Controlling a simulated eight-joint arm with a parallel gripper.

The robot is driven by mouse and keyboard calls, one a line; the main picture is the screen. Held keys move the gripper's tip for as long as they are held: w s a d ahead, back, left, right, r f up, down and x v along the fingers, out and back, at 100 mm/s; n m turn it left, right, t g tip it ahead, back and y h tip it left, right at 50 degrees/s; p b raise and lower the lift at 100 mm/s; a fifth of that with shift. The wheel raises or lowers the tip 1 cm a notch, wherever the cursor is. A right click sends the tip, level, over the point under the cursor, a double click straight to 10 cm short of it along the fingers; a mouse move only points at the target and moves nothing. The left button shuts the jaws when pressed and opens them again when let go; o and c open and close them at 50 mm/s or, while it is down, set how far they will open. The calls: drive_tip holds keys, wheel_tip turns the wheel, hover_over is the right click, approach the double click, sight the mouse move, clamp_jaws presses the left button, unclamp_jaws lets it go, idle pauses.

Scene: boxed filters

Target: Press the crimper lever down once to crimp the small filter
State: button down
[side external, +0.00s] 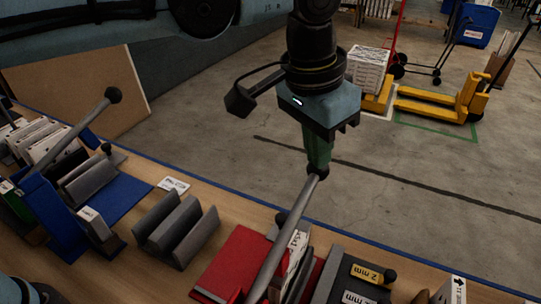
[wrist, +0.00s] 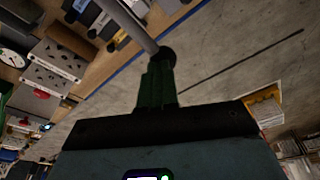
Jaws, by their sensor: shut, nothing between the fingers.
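My gripper (side external: 318,165) points down with its green fingers shut and empty. Its tips are at the dark knob on the end of a grey lever (side external: 285,225), touching or nearly so; I cannot tell which. The lever slants up from the red crimper (side external: 232,262) at the front of the bench. In the wrist view the closed fingers (wrist: 158,75) meet the knob, and the lever (wrist: 130,22) runs off to the upper left. A white labelled piece (side external: 297,245) stands upright in the red crimper, partly behind the lever; I cannot tell if it is the small filter.
A blue crimper (side external: 52,205) with its own raised lever (side external: 75,130) stands at the left. A grey slotted holder (side external: 177,228) sits between the crimpers. A dark block with a yellow "2 mm" label (side external: 367,273) is right of the red crimper. Open floor lies beyond the bench edge.

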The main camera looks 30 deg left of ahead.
wheel_tip(320, 180, up, 9)
drive_tip(key=shift+f, duration=0.15)
idle(0.9)
drive_tip(key=shift+a, duration=0.1)
drive_tip(key=w+a+f+n+t, duration=0.1)
drive_tip(key=a+f+n+t, duration=0.15)
drive_tip(key=a, duration=1.55)
drive_tip(key=s+a+f+n+t, duration=0.1)
drive_tip(key=s+a+f, duration=0.3)
drive_tip(key=a+f, duration=0.3)
drive_tip(key=s+a+f+n+t+y, duration=0.1)
drive_tip(key=s+a+f+n, duration=0.1)
drive_tip(key=s+a+f, duration=0.3)
wheel_tip(320, 180, down, 2)
drive_tip(key=a, duration=0.2)
drive_tip(key=shift+a+f+t, duration=0.15)
drive_tip(key=shift+a+t, duration=0.2)
